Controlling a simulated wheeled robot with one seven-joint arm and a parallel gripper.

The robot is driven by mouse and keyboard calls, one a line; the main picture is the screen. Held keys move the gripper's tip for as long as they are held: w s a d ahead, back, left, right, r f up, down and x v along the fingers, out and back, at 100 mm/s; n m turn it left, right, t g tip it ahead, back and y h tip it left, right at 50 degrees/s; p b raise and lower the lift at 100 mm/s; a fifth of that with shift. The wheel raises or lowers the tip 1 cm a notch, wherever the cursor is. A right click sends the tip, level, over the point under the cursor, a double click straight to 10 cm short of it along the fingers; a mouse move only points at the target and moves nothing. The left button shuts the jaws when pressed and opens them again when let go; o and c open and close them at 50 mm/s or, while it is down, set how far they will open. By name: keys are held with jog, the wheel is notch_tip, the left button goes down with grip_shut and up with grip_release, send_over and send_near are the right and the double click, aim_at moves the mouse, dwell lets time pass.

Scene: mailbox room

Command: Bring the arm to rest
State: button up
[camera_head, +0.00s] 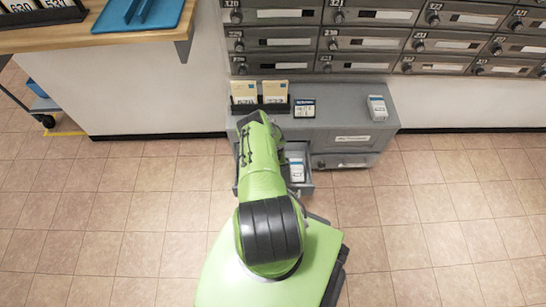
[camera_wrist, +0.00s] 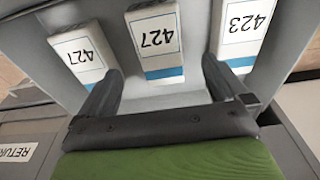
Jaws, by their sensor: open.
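My gripper (camera_wrist: 161,68) is open in the wrist view, with its two dark fingers apart and nothing held between them. It points into a grey open drawer (camera_wrist: 203,25) that holds white packets. A packet marked 427 (camera_wrist: 155,40) lies beyond the gap between the fingers. Another packet marked 427 (camera_wrist: 80,52) is on the left, and one marked 423 (camera_wrist: 242,30) is on the right. In the head view my green arm reaches forward over the drawer and hides the gripper. One white packet (camera_head: 297,168) shows in the drawer beside the arm.
A grey cabinet (camera_head: 345,113) stands behind the drawer, with card holders (camera_head: 260,94), a dark labelled box (camera_head: 304,108) and a white packet (camera_head: 377,107) on top. Mailboxes (camera_head: 375,40) line the wall above. A wooden counter (camera_head: 110,40) is at left. The tiled floor at right is clear.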

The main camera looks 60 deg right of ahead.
notch_tip(320, 180, up, 10)
jog(key=a+p, duration=0.1)
jog(key=p, duration=0.2)
jog(key=shift+s+r+p, duration=0.15)
jog(key=shift+s+p, duration=0.15)
